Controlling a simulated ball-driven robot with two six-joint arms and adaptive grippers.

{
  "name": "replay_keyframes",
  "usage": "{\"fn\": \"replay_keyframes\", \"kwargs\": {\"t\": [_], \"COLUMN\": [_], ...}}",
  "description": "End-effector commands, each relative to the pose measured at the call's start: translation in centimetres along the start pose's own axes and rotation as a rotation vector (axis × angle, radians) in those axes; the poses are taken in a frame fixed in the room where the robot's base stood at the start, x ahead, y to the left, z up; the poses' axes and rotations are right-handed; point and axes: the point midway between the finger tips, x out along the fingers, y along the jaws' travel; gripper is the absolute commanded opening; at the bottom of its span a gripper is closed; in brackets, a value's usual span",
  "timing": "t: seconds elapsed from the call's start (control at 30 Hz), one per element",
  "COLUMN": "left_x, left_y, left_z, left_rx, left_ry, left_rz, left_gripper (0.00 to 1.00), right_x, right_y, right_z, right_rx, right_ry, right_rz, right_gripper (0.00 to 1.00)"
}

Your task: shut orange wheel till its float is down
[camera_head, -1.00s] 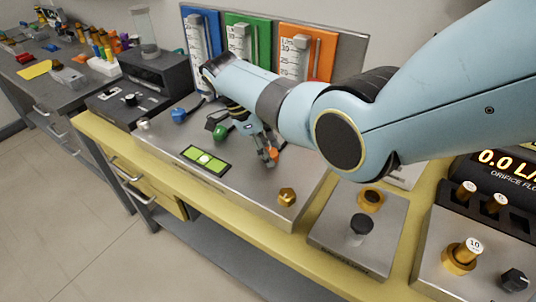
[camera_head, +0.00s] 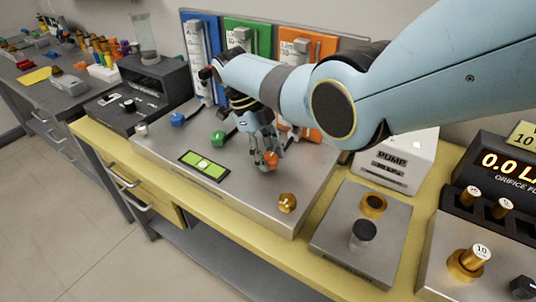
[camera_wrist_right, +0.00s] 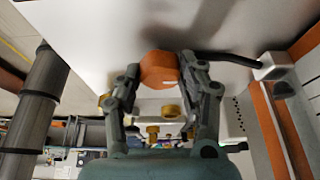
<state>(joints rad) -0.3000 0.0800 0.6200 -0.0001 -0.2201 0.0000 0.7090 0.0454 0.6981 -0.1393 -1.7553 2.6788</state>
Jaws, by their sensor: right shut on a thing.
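The orange wheel (camera_head: 270,159) sits on the metal deck in front of the orange flowmeter panel (camera_head: 318,68). My right gripper (camera_head: 266,156) is shut on the orange wheel. In the right wrist view the wheel (camera_wrist_right: 158,70) shows between the two fingertips of the gripper (camera_wrist_right: 158,80). My arm covers part of the orange panel. A light float or block shows near the top of the orange scale (camera_head: 299,46), but its exact height is hard to read. My left gripper is not in view.
The blue wheel (camera_head: 177,119) and green wheel (camera_head: 218,138) stand left of my gripper. A green level (camera_head: 204,165) and a brass knob (camera_head: 287,202) are on the deck. The pump box (camera_head: 396,160) stands right.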

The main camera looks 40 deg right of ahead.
Motion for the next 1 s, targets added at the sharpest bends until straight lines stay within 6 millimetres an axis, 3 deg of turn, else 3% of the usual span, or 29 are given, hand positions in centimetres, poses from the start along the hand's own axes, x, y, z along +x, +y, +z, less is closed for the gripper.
{"fn": "replay_keyframes", "kwargs": {"t": [0.27,0.3,0.47,0.77,0.87,1.0], "left_x": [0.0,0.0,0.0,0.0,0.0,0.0], "left_y": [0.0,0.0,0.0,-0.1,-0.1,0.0], "left_z": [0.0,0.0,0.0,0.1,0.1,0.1], "left_rx": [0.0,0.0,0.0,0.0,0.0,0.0], "left_ry": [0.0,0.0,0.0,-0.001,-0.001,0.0], "left_rz": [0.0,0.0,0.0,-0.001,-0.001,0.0], "left_gripper": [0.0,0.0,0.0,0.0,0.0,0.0], "right_x": [0.1,0.1,0.1,-0.2,-1.2,-4.0], "right_y": [0.0,0.1,0.0,0.0,0.0,-0.1], "right_z": [0.0,0.0,0.0,0.0,0.1,0.1], "right_rx": [-0.001,-0.001,-0.001,-0.001,-0.001,-0.001], "right_ry": [0.002,0.002,0.001,0.0,-0.003,-0.004], "right_rz": [0.001,0.001,0.001,0.0,-0.001,-0.002], "right_gripper": [0.08,0.42,0.63,0.63,0.63,0.63]}}
